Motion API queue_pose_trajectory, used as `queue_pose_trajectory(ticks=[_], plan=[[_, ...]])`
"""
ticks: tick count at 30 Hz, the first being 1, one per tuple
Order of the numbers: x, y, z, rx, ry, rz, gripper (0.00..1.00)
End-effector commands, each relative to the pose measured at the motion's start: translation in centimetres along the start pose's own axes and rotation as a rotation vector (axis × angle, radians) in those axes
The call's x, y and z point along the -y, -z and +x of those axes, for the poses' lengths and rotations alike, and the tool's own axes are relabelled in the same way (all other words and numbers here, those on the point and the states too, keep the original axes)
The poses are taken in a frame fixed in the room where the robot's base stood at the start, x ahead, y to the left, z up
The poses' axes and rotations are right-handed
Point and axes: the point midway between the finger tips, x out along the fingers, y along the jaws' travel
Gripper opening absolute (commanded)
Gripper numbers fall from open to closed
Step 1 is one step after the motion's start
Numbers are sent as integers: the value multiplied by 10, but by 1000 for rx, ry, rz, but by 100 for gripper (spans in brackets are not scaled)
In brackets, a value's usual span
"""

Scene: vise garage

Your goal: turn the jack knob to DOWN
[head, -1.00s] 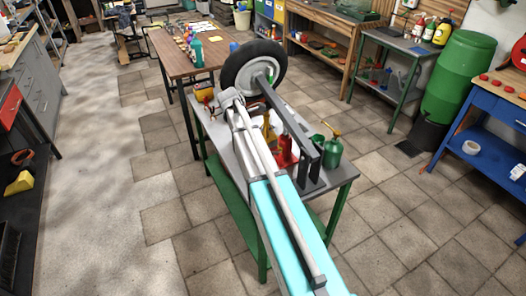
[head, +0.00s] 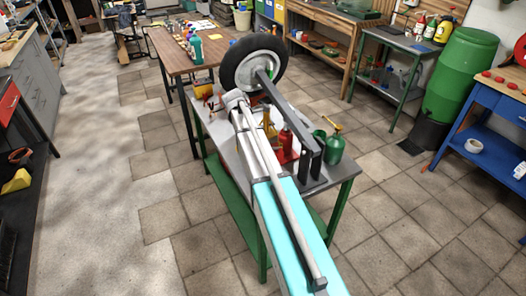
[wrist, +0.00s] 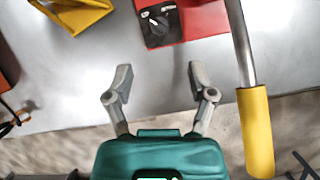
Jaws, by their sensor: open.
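The red jack (head: 287,143) stands on the metal tabletop of the green-legged bench, partly behind my arm in the head view. In the wrist view its red body (wrist: 203,20) carries a dark round knob (wrist: 158,20) on a black plate with white marks, too small to read. My gripper (wrist: 158,78) is open and empty, its two fingers apart, below the knob in the picture and not touching it. A lever with a yellow grip (wrist: 256,130) runs down the right side of the wrist view. In the head view my gripper is hidden behind the arm.
A wheel on a grey stand (head: 254,63) rises from the bench (head: 228,160). A green oil can (head: 334,148) stands right of the jack. A yellow object (wrist: 78,12) lies left of the jack. Tiled floor is free around the bench.

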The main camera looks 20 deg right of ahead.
Motion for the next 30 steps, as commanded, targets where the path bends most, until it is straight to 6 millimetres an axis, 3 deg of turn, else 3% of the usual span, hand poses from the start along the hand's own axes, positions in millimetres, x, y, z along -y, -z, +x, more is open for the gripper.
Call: queue_pose_trajectory(ticks=[30], plan=[[0,-1,88,0,1,3,71]])
